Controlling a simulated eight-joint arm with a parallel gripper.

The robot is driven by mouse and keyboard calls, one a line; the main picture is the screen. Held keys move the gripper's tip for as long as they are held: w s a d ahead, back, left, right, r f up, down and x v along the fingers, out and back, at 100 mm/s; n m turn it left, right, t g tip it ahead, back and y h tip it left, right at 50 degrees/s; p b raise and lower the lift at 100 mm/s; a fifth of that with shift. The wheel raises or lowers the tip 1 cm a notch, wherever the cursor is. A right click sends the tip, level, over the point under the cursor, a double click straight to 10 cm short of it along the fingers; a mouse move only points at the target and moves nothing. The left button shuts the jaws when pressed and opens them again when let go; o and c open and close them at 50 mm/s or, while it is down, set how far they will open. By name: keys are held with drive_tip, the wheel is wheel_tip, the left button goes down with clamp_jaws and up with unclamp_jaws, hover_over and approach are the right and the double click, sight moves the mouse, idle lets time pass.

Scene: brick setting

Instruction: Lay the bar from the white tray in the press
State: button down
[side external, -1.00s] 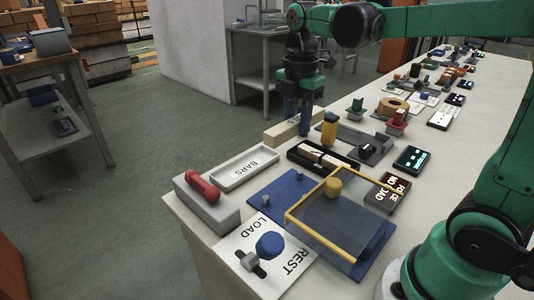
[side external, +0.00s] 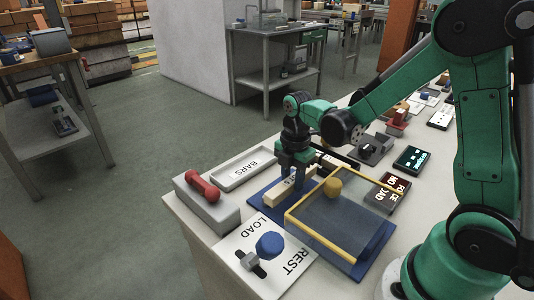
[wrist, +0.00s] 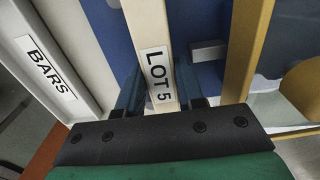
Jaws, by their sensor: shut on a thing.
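My gripper (side external: 298,178) is shut on a long beige bar (side external: 284,191), labelled LOT 5 in the wrist view (wrist: 143,35). The bar is over the left part of the press's blue base (side external: 375,247), beside the yellow-framed clear guard (side external: 318,237). I cannot tell whether the bar touches the base. In the wrist view my fingers (wrist: 160,88) are on either side of the bar, and a grey block (wrist: 207,51) on the blue base is just right of it. The white tray (side external: 222,182) marked BARS holds no bar that I can see.
A grey block (side external: 212,212) with a red handle stands left of the press. A white LOAD/REST card (side external: 292,277) with a blue knob lies in front. A dark display (side external: 388,196) is to the right. The guard's yellow frame (wrist: 246,45) runs close beside the bar.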

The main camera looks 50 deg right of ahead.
sight(293, 179)
drive_tip(key=shift+f, duration=0.55)
drive_tip(key=c, duration=0.5)
unclamp_jaws()
drive_tip(key=shift+c, duration=0.2)
drive_tip(key=shift+r, duration=0.1)
wheel_tip(293, 179, up, 13)
drive_tip(key=s+a+f+m+t, duration=0.1)
drive_tip(key=s+a+m+t, duration=0.1)
drive_tip(key=m, duration=0.7)
drive_tip(key=s+a+m+t, duration=0.2)
drive_tip(key=m+t, duration=0.3)
drive_tip(key=m, duration=0.4)
drive_tip(key=shift+s+a+f, duration=0.35)
drive_tip(key=shift+s+a, duration=0.05)
drive_tip(key=shift+a, duration=0.35)
